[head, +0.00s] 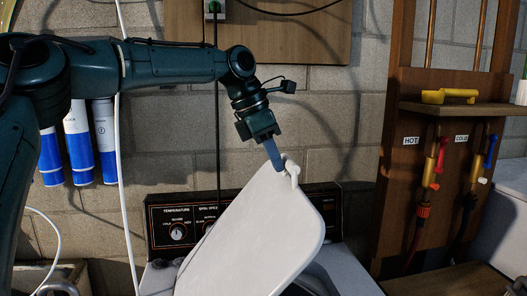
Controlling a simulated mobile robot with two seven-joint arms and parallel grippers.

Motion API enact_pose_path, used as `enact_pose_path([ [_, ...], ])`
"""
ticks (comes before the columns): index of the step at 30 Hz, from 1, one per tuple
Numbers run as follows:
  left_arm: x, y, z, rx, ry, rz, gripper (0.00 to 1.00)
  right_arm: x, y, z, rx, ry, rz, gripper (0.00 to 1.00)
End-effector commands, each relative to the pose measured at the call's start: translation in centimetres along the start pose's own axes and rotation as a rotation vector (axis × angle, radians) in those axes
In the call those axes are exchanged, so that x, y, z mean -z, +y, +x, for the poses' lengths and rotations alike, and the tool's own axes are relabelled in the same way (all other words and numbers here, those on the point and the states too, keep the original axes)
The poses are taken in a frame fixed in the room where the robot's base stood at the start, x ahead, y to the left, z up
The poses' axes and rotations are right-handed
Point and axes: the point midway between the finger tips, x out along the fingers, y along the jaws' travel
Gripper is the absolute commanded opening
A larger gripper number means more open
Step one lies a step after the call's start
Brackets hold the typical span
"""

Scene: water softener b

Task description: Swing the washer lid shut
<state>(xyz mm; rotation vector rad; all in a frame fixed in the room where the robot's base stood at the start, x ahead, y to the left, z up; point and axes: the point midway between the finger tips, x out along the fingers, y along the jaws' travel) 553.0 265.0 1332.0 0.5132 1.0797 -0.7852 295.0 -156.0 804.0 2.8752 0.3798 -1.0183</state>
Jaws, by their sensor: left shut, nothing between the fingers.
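The washer lid (254,226) is white and stands raised and tilted over the washer, hiding part of its control panel (170,228) and opening. The dark tub opening shows a little at the lid's lower right. A white knob-like piece (292,170) sits at the lid's upper edge. My left gripper (277,163) points down at this upper edge, with its blue fingers shut and nothing held between them. The fingertips are beside the white piece and look to touch the lid's edge. My right gripper is not in view.
The washer top (345,272) shows right of the lid. A wooden board with HOT and COLD valves (428,178) and a small shelf with a yellow tool (448,96) stands at right. Blue-and-white filter cylinders (76,140) hang behind my left arm. A block wall closes the back.

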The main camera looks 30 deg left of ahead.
Motion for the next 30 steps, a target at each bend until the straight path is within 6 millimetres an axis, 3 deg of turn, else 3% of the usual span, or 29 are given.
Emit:
enact_pose_path([
  [13, -2.3, -0.1, 3.0, -0.001, -0.008, 0.002, 0.0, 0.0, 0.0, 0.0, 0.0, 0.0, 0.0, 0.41],
  [25, -2.6, 0.0, 2.9, -0.005, -0.015, 0.003, 0.0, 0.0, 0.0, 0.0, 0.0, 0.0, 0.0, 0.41],
  [30, -1.7, 0.5, 2.9, -0.007, -0.016, -0.001, 0.0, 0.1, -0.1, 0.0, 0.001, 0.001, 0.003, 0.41],
])
